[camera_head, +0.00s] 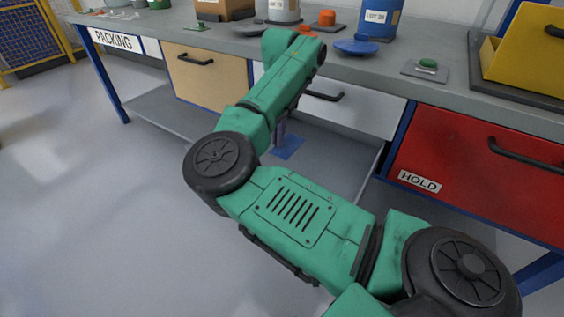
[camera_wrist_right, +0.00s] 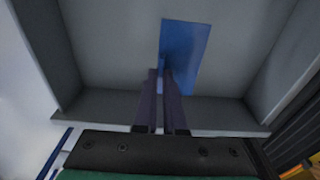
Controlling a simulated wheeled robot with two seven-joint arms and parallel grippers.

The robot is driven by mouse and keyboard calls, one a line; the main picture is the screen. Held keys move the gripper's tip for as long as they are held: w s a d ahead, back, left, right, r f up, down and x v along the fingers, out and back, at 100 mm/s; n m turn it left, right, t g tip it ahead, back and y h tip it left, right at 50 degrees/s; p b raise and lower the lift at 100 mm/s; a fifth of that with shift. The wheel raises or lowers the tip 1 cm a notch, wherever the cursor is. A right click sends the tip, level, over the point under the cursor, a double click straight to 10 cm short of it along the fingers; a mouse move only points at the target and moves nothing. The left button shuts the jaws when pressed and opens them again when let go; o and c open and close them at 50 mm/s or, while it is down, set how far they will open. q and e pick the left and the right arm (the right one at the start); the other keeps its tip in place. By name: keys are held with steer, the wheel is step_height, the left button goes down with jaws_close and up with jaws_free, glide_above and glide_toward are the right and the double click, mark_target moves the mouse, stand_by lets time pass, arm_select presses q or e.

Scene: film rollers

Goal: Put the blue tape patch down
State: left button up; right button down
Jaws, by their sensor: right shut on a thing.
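My right gripper (camera_head: 279,134) shows below my green right arm, in front of the bench's middle section, mostly hidden by the arm. Its two dark fingers (camera_wrist_right: 161,76) are close together in the right wrist view and shut on the blue tape patch (camera_wrist_right: 188,50). The patch is a flat blue rectangle that extends beyond the fingertips; the fingers cover its lower left part. In the head view the patch (camera_head: 290,148) shows just right of the arm, over a grey surface. I cannot tell whether it touches that surface. My left gripper is not in view.
A grey walled recess (camera_wrist_right: 110,50) surrounds the patch in the wrist view. A pale drawer (camera_head: 365,108), a tan drawer (camera_head: 205,85) and a red HOLD drawer (camera_head: 450,165) line the bench. Blue and orange items, a button and a yellow bin (camera_head: 520,55) stand on top.

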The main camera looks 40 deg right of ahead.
step_height(320, 180, down, 10)
steer(key=shift+b, duration=1.05)
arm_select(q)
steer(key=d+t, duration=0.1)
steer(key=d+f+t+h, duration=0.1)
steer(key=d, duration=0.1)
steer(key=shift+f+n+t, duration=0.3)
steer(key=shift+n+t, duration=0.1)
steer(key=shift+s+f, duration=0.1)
